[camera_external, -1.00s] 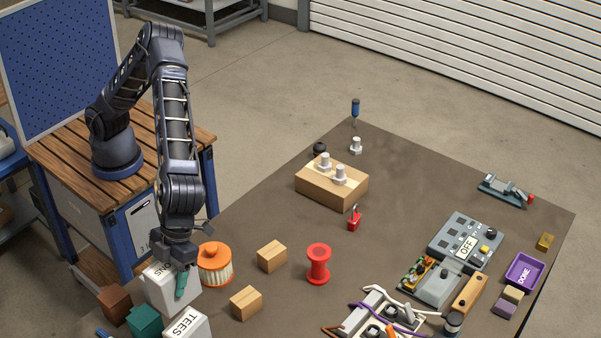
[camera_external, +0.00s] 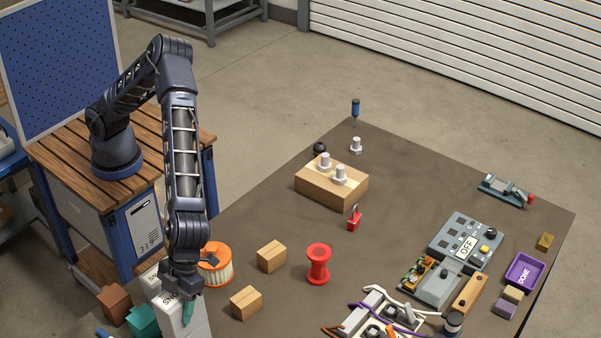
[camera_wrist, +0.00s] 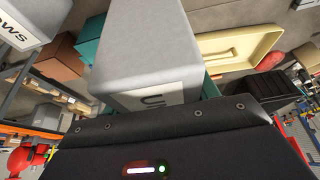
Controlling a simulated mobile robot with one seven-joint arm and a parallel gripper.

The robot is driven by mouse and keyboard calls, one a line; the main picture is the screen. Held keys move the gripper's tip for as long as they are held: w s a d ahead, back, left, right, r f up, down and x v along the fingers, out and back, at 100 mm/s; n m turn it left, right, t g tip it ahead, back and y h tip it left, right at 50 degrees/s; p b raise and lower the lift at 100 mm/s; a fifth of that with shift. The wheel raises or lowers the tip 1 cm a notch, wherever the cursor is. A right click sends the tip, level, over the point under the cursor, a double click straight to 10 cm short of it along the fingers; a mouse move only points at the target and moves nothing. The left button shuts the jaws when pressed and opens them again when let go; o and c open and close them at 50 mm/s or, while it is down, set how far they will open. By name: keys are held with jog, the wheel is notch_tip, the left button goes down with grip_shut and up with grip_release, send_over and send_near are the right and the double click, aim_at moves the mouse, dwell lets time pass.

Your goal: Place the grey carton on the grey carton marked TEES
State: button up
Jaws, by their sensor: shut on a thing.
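The TEES label is hidden, and I cannot tell whether the cartons touch.
Another grey carton, its label ending in "OWS" (camera_wrist: 15,30), is close by. A brown box (camera_external: 114,304), a teal box (camera_external: 144,320) and an orange-topped filter (camera_external: 216,262) stand around.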

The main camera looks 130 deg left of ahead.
jog(key=o, duration=1.3)
jog(key=shift+f, duration=0.1)
jog(key=v, duration=1.2)
jog(key=shift+s, duration=0.1)
jog(key=s+a+r+n+t+y, duration=0.1)
jog(key=s+a+r+n+y, duration=0.15)
jog(key=s+a+r, duration=0.4)
jog(key=s+a+r+n+t+y, duration=0.1)
jog(key=s+a+r+n, duration=0.25)
jog(key=s+a, duration=0.6)
jog(key=s+a+r+n+t+y, duration=0.1)
jog(key=s+a+r+n, duration=0.25)
jog(key=s, duration=0.85)
jog(key=s+a+f+n, duration=0.1)
jog(key=s+a, duration=0.3)
jog(key=s, duration=0.4)
jog(key=s+a+f+n+t, duration=0.1)
jog(key=s+a+n, duration=0.3)
jog(key=s, duration=0.5)
jog(key=s+a+f+n, duration=0.1)
jog(key=s+a+n, duration=0.2)
jog(key=s, duration=0.6)
jog(key=shift+a+f+n+t, duration=0.15)
jog(key=shift+a, duration=0.4)
jog(key=shift+a+f+n+t, duration=0.1)
jog(key=shift+a+t, duration=0.05)
jog(key=shift+a, duration=0.4)
